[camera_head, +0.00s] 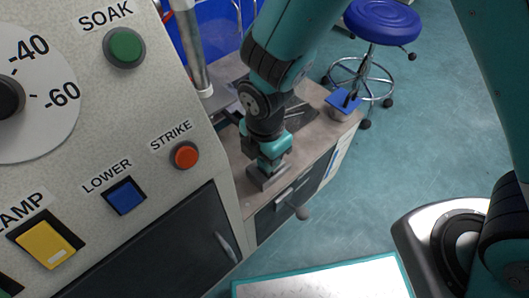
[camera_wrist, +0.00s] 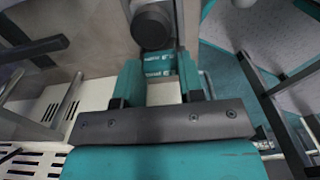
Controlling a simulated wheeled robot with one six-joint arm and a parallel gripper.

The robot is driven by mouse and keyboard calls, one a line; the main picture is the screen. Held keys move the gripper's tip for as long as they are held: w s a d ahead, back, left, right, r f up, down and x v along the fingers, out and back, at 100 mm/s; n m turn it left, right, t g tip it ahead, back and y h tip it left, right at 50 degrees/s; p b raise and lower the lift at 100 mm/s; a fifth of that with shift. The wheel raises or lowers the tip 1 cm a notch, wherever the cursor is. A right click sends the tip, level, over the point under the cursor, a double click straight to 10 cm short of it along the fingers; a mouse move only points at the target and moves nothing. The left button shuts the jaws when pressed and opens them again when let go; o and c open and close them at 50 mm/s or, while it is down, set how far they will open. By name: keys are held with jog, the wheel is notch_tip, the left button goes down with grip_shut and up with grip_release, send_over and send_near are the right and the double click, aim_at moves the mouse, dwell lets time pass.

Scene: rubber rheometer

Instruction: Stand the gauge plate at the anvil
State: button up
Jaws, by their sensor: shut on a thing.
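My gripper (camera_head: 272,163) reaches down over the wooden bench beside the machine. A grey block (camera_head: 266,178) shows right at its tips. In the wrist view my gripper (camera_wrist: 160,68) has its teal fingers closed in, with a teal lettered surface between them. I cannot tell whether this is the gauge plate. A dark round cylinder (camera_wrist: 152,27) lies just beyond the fingertips. I cannot pick out the anvil for certain.
The machine's panel (camera_head: 150,90) with its buttons stands close at left. A blue square (camera_head: 343,101) sits at the bench's far end. A blue stool (camera_head: 383,20) stands beyond on open floor.

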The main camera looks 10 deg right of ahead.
jog(key=shift+f, duration=0.5)
jog(key=o, duration=0.9)
jog(key=shift+c, duration=0.2)
jog(key=shift+r, duration=0.1)
notch_tip(320, 180, up, 17)
jog(key=p, duration=0.5)
jog(key=shift+r+p, duration=0.15)
jog(key=shift+p, duration=0.25)
